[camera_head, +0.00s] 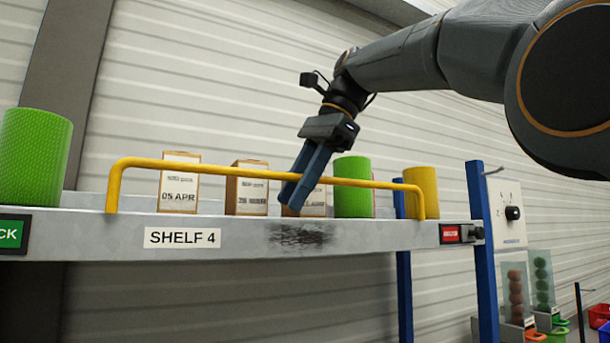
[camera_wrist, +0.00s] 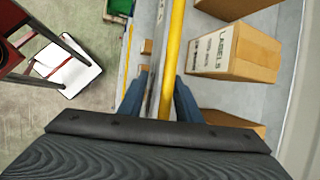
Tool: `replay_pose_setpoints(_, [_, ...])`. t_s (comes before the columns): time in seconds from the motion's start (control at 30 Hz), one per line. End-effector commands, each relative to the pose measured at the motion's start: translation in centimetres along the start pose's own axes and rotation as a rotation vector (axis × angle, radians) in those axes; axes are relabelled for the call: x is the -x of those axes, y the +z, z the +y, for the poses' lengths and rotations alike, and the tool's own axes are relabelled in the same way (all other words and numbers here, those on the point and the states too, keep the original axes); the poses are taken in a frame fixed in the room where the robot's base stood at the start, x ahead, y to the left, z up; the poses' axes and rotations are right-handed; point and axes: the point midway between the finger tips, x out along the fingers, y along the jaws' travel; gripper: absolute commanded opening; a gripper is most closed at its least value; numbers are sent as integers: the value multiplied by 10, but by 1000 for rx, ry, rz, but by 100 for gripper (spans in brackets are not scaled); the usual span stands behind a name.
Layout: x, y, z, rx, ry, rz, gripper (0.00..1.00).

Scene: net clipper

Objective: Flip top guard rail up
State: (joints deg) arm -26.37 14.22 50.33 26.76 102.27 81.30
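The yellow guard rail (camera_head: 220,169) runs along the front of the shelf marked SHELF 4 (camera_head: 110,232). Its bar stands above the shelf edge, with a bent leg down to the shelf at each end. My gripper (camera_head: 299,193) is at the bar, right of its middle, with the blue fingers pointing down and their tips below bar height. In the wrist view the rail (camera_wrist: 174,45) passes between the two fingers of my gripper (camera_wrist: 160,98), which are apart. A gap shows on at least the left side of the bar. Any contact is unclear.
Behind the rail stand boxes (camera_head: 180,183), a green cylinder (camera_head: 352,187) and a yellow cylinder (camera_head: 428,190). A larger green cylinder (camera_head: 35,155) stands far left. A red label with a latch-like part (camera_head: 462,233) is at the right shelf end, beside a blue post (camera_head: 482,260).

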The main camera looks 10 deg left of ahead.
Motion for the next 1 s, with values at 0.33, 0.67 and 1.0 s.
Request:
replay_pose_setpoints(0.33, [48,0,-1,1,-1,1,31])
replay_pose_setpoints(0.67, [64,0,0,1,0,0,31])
replay_pose_setpoints(1.0, [65,0,1,1,1,0,31])
